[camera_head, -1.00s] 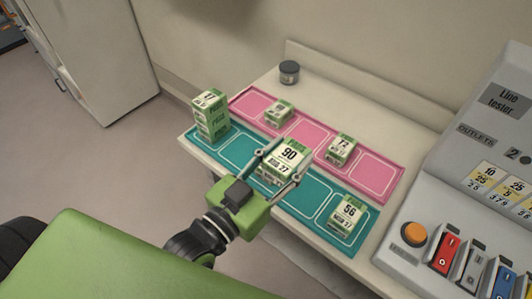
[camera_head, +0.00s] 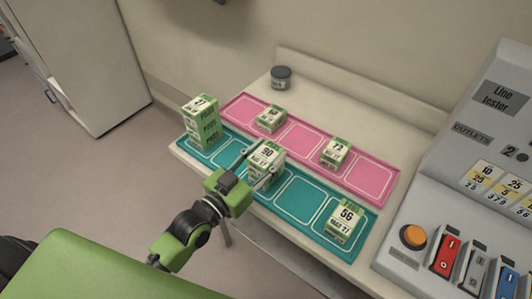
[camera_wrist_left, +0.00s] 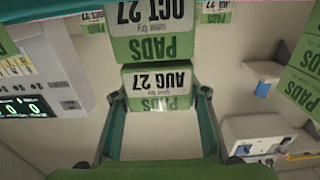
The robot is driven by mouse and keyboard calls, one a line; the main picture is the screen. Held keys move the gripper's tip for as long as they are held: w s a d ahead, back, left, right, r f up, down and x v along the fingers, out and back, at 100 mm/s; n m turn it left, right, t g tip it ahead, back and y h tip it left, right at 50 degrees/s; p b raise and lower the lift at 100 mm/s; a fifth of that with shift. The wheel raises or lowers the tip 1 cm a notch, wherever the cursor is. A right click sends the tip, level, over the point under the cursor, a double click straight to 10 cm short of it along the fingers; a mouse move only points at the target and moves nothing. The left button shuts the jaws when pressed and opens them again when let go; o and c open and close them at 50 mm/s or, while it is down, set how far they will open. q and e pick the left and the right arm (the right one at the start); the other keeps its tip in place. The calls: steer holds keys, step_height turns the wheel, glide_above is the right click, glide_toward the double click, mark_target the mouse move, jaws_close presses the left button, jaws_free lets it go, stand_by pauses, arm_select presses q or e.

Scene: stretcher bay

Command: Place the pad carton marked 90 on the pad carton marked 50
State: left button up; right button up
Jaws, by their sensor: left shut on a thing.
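The pad carton marked 90 (camera_head: 264,163) is white and green and sits between the fingers of my left gripper (camera_head: 261,168), which is shut on it. It is over the teal mat's left-middle part; whether it touches anything below is hard to tell. In the left wrist view, a carton face dated AUG 27 (camera_wrist_left: 158,88) shows upside down between the fingers (camera_wrist_left: 160,105), with another dated OCT 27 (camera_wrist_left: 152,30) above it in the picture. No carton clearly reads 50; a small carton (camera_head: 271,118) on the pink mat has a blurred number. My right gripper is out of view.
A carton stack (camera_head: 201,123) stands close left of the held carton. Carton 72 (camera_head: 335,153) is on the pink mat (camera_head: 372,180), carton 56 (camera_head: 344,220) on the teal mat (camera_head: 295,200). A grey jar (camera_head: 281,77) stands behind; the line tester (camera_head: 450,190) is right.

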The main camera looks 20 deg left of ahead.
arm_select(q)
steer(key=shift+f, duration=0.2)
steer(key=o, duration=1.2)
steer(key=shift+f, duration=0.1)
steer(key=shift+o, duration=0.2)
steer(key=b+v, duration=0.2)
steer(key=v, duration=1)
steer(key=shift+r+b, duration=0.25)
steer(key=shift+b, duration=0.1)
steer(key=shift+f, duration=0.1)
